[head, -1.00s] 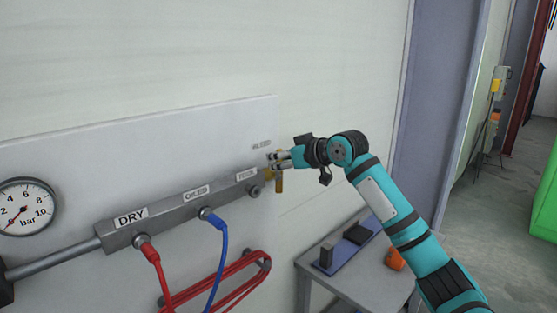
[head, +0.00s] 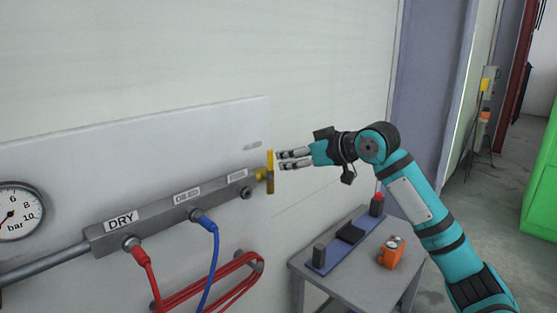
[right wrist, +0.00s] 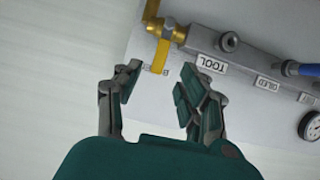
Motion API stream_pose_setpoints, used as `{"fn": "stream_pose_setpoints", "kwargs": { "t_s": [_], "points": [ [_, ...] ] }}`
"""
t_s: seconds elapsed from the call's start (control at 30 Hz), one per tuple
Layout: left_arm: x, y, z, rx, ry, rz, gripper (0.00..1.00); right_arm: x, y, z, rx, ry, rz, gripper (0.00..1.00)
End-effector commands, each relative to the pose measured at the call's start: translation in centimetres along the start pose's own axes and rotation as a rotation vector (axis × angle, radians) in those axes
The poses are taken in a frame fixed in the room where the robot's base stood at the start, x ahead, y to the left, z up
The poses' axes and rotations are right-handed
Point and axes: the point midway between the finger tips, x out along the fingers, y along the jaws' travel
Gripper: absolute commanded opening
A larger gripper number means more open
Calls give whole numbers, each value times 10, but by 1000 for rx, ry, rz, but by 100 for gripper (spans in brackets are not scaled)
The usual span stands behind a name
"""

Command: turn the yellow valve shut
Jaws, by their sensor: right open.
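The yellow valve (head: 270,172) is at the right end of the grey manifold. Its flat yellow handle stands about upright, across the line of the manifold, in the head view. In the right wrist view the yellow handle (right wrist: 160,55) and its brass body (right wrist: 173,28) are ahead of the fingers. My left gripper is not in view.
The manifold (head: 150,217) carries red and blue hoses, with a gauge (head: 15,212) at left. A coiled red hose (head: 225,283) hangs below. A grey table (head: 350,272) with an orange device (head: 391,252) stands below my right arm. The wall right of the valve is clear.

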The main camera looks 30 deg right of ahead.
Motion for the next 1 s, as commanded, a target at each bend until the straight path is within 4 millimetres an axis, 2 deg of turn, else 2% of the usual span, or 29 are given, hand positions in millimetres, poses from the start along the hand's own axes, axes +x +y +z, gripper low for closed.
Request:
{"fn": "stream_pose_setpoints", "kwargs": {
  "t_s": [0.1, 0.2, 0.4, 0.87, 0.97, 1.0],
  "points": [
    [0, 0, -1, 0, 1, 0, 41, -20, 1, 1, -1, -2, 2, 41],
    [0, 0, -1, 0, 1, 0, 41, -30, 0, 1, -1, -1, 1, 41],
    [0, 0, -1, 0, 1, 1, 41, -36, 0, 1, 0, -1, 0, 41],
    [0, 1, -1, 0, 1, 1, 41, -34, 1, 3, 4, -3, 1, 41],
    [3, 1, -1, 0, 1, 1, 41, -18, 8, 19, 31, -16, 9, 41],
    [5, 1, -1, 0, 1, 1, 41, -6, 13, 32, 52, -25, 16, 41]
  ]
}}
